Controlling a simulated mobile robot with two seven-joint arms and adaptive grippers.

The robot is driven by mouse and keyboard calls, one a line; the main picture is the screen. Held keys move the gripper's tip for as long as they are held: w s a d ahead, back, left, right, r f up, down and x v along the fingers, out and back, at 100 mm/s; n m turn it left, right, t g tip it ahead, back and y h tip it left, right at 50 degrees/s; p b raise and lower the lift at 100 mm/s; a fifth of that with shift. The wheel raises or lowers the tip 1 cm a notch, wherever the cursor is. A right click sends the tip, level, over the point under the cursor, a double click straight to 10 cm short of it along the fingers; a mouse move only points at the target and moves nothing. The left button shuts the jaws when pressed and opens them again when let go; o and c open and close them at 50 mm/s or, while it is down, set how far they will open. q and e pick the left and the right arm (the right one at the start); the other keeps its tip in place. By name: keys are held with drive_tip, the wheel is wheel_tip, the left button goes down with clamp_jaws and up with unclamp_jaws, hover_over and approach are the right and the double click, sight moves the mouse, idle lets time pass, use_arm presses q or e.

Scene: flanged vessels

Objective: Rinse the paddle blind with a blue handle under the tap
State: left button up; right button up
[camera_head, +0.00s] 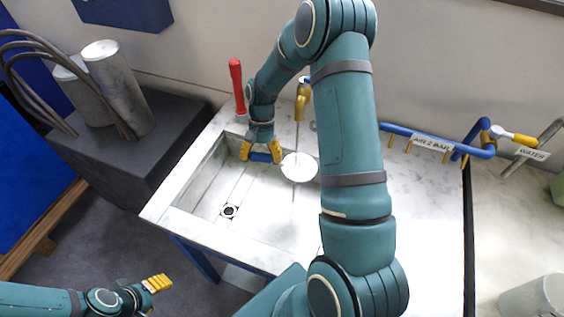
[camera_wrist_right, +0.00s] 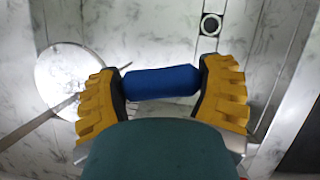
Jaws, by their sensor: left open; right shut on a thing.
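The paddle blind's round pale disc (camera_head: 299,167) is held out over the sink basin, in the picture straight below the brass tap (camera_head: 302,100). Its blue handle (camera_wrist_right: 162,82) is between the yellow fingers of my right gripper (camera_head: 262,153), which is shut on it. The disc also shows at the left of the right wrist view (camera_wrist_right: 72,82). My left gripper (camera_head: 157,284) is open and empty, low at the left, away from the sink.
The sink (camera_head: 180,194) has a drain (camera_head: 229,211) in its floor. A red-handled tool (camera_head: 238,85) stands at its back left corner. Grey cylinders (camera_head: 118,88) stand on a dark block at left. A blue air pipe (camera_head: 400,130) and a yellow-handled water valve (camera_head: 512,137) are at right.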

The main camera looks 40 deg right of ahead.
drive_tip(key=shift+w+a, duration=0.1)
drive_tip(key=shift+w, duration=0.1)
drive_tip(key=shift+w+a, duration=0.25)
drive_tip(key=shift+w, duration=0.1)
drive_tip(key=shift+s+d, duration=0.1)
drive_tip(key=shift+s+d, duration=0.25)
drive_tip(key=shift+s, duration=0.2)
idle(0.3)
drive_tip(key=s+a, duration=0.4)
drive_tip(key=a, duration=0.2)
drive_tip(key=shift+s+a, duration=0.2)
drive_tip(key=shift+a, duration=0.1)
idle(0.5)
idle(1.2)
drive_tip(key=s+a+r+p, duration=0.3)
drive_tip(key=a+r, duration=0.1)
drive_tip(key=shift+p, duration=0.35)
